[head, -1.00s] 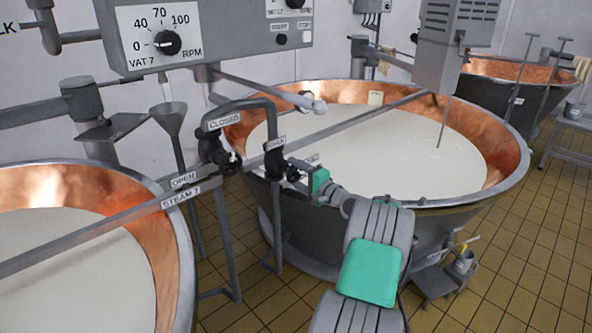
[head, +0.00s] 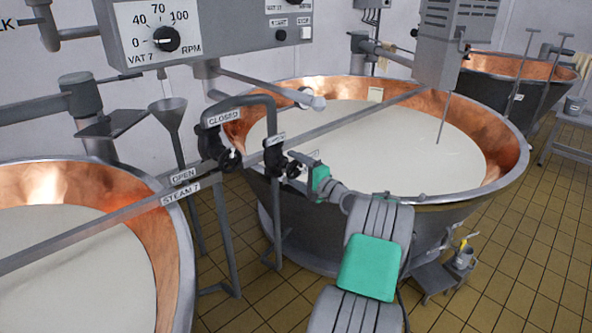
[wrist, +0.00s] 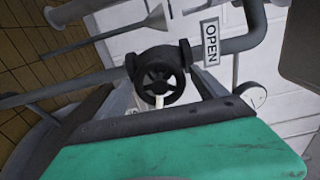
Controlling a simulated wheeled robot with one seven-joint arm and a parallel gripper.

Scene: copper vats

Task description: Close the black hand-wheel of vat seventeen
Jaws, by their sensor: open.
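A black hand-wheel (head: 294,169) sits on a valve on the right-hand pipe, in front of the big middle vat (head: 264,187). It shows face-on in the wrist view (wrist: 158,82), with a small white mark at its lower rim. A sign reading OPEN (wrist: 210,43) is on the pipe beside that valve. My gripper (wrist: 163,93) is open, its fingers to either side of the wheel in the wrist view. I cannot tell whether the fingertips reach around the rim or stop short. In the head view my gripper (head: 305,166) is close to the wheel and partly covers it.
A second black hand-wheel (head: 230,160) is close on the left, under a CLOSED sign (head: 224,117). A rail (head: 140,205) marked STEAM 7 crosses in front, over the left vat (head: 172,218). A control panel (head: 215,25) marked VAT 7 hangs above.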

